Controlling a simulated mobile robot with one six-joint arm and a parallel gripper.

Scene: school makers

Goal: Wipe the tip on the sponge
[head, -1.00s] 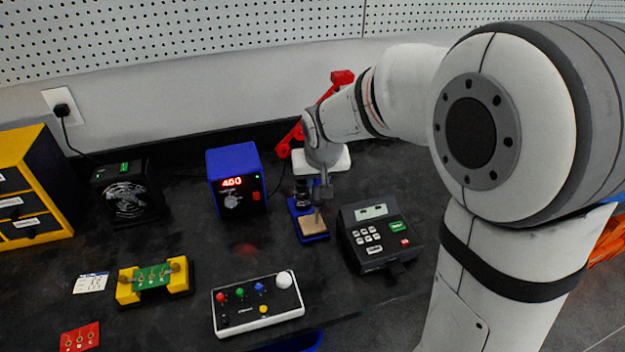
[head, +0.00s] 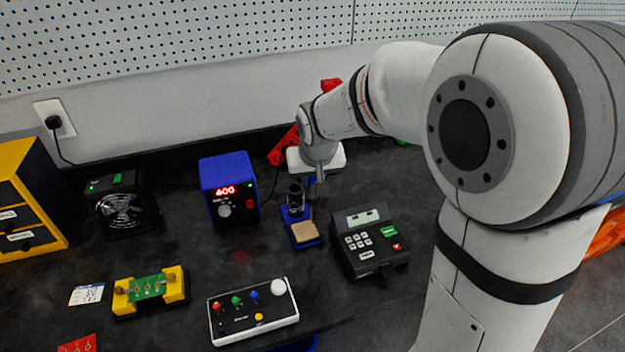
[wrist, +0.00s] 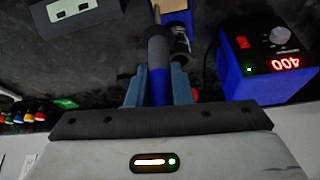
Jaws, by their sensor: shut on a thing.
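My gripper (wrist: 160,88) is shut on the soldering iron (wrist: 158,50), which has a blue and dark handle and a thin metal end; the iron points away from the wrist. The tan sponge (head: 305,232) lies in the front of a small blue stand (head: 309,244). The sponge also shows at the top edge of the wrist view (wrist: 174,4), just right of the iron's tip. In the head view my gripper (head: 316,190) is behind the sponge, beside the stand's dark holder (head: 296,197). Whether the tip touches the sponge cannot be told.
The blue soldering station (head: 230,190) reads 400 and stands left of the stand. A dark keypad device (head: 368,240) stands close on the right. A white button box (head: 254,312), a green board in a yellow holder (head: 150,288) and a fan (head: 122,208) lie further left.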

